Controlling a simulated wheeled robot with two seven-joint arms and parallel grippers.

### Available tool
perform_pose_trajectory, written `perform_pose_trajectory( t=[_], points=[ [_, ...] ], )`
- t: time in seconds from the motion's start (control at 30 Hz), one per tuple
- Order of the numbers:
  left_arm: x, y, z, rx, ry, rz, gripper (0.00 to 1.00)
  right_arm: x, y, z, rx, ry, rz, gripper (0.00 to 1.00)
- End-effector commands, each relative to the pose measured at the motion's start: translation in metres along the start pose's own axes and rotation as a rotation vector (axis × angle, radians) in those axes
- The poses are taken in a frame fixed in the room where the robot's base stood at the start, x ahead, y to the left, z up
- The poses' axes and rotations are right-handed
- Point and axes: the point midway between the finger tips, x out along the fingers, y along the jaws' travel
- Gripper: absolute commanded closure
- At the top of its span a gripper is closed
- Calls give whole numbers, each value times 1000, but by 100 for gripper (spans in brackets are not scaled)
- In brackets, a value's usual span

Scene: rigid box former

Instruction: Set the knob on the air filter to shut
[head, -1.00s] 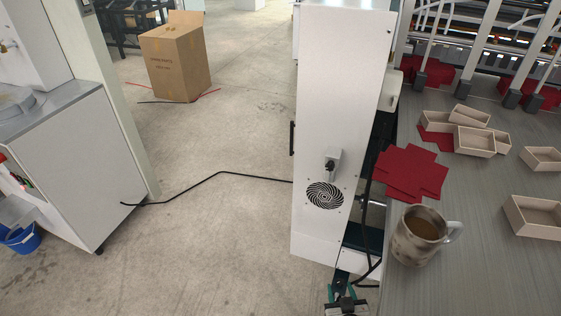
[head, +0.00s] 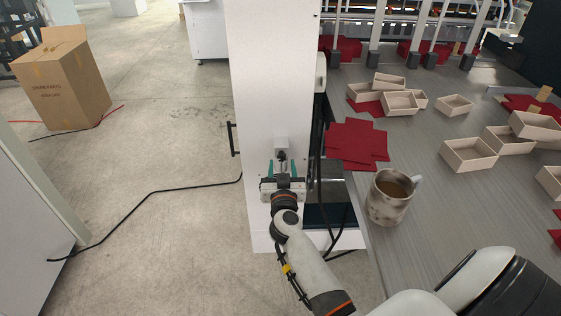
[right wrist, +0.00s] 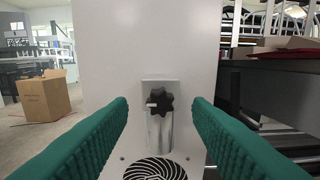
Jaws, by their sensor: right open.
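The knob (right wrist: 159,102) is black and lobed with a pale pointer mark toward the left. It sits on a small metal regulator body (right wrist: 160,132) on the white cabinet (head: 268,80), above a round vent (right wrist: 155,168). In the head view the knob (head: 282,156) shows just beyond my right gripper (head: 283,172). My right gripper's green fingers (right wrist: 160,118) are open, one on each side of the knob with space between, and nothing is held. The vent is hidden behind the gripper in the head view. My left gripper is not in view.
A table (head: 440,205) at the right holds a mug (head: 390,195), red card blanks (head: 355,142) and several small boxes (head: 470,154). A black cable (head: 150,195) crosses the floor. A cardboard box (head: 60,78) stands at the far left. The cabinet's black handle (head: 233,138) is at its left edge.

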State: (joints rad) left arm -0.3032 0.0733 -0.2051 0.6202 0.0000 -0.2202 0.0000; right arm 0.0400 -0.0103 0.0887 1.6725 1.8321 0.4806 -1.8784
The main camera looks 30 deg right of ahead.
Motion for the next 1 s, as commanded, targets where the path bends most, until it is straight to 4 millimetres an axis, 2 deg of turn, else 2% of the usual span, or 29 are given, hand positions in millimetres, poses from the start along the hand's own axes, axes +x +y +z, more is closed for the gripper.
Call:
perform_pose_trajectory(
  t=[0.03,0.2,0.57,0.6,0.67,0.87,1.0],
  points=[
    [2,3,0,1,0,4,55,10,0,0,0,-2,-1,55],
    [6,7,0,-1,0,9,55,28,0,-1,-1,0,1,55],
    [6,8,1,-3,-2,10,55,34,0,0,-1,0,1,55],
    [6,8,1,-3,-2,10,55,34,0,0,-1,0,1,56],
    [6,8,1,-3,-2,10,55,34,0,0,-1,0,1,66],
    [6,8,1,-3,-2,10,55,34,0,0,-1,0,1,99],
    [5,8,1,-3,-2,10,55,34,0,0,3,0,1,99]
  ],
)
